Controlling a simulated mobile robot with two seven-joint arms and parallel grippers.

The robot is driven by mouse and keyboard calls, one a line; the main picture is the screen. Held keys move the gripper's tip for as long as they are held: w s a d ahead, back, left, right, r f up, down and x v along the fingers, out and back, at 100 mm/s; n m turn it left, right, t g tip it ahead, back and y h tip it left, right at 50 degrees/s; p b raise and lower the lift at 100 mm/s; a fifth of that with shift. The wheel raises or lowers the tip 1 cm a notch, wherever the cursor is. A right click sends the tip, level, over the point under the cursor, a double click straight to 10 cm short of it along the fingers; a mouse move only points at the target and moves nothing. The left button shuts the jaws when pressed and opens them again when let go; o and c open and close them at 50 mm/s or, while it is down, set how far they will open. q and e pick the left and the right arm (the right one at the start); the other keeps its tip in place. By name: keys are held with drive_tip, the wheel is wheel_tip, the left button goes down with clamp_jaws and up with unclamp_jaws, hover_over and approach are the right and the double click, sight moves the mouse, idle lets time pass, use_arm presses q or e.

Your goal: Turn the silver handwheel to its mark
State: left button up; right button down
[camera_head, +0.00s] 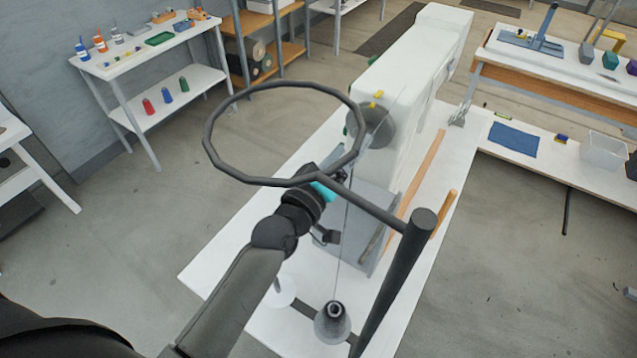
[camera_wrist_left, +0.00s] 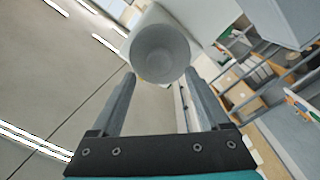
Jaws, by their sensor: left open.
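The silver handwheel (camera_head: 379,122) is a grey disc on the end of the white machine (camera_head: 425,60), with small yellow marks (camera_head: 377,95) at its top. In the left wrist view the handwheel (camera_wrist_left: 160,50) is round and faces me, beyond my fingertips. My left gripper (camera_head: 352,157) reaches up toward the wheel from below left, partly hidden behind the black ring. In the wrist view my left gripper (camera_wrist_left: 160,78) is open, its two fingers apart below the wheel, with nothing held between them. Whether a fingertip touches the rim I cannot tell. My right gripper is not in view.
A black ring (camera_head: 210,150) on a dark post (camera_head: 395,280) stands in front of the machine, across my view of the arm. A dark cone (camera_head: 332,322) sits below with a thread rising from it. The white table (camera_head: 215,265) is clear at left.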

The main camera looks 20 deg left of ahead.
use_arm(q)
drive_tip(key=b+v, duration=0.1)
drive_tip(key=v, duration=0.9)
drive_tip(key=shift+s, duration=0.3)
